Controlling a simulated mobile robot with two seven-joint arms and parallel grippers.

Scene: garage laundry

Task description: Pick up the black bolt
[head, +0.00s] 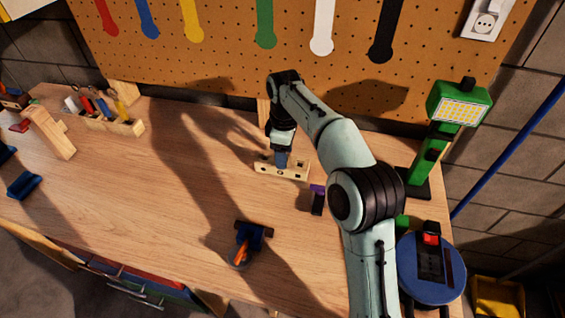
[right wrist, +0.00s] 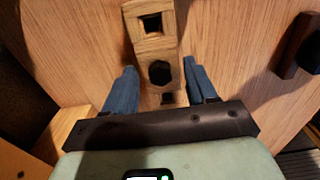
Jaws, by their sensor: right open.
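A light wooden block (head: 268,168) with openings along its top lies on the workbench below the pegboard. In the right wrist view the block (right wrist: 150,47) shows a square opening, a black hexagonal shape (right wrist: 160,72) and a smaller dark square. The hexagon may be the black bolt's head or a hexagonal hole; I cannot tell which. My right gripper (head: 282,160) is over the block, pointing down. In the right wrist view its blue fingers (right wrist: 161,78) are open on either side of the block around the hexagon, holding nothing. My left gripper is out of view.
A purple and black piece (head: 317,200) lies right of the block. A blue and orange tool (head: 247,243) lies near the front edge. A green lamp (head: 436,135) stands at right, a wooden tool holder (head: 124,127) at left. The bench's left middle is clear.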

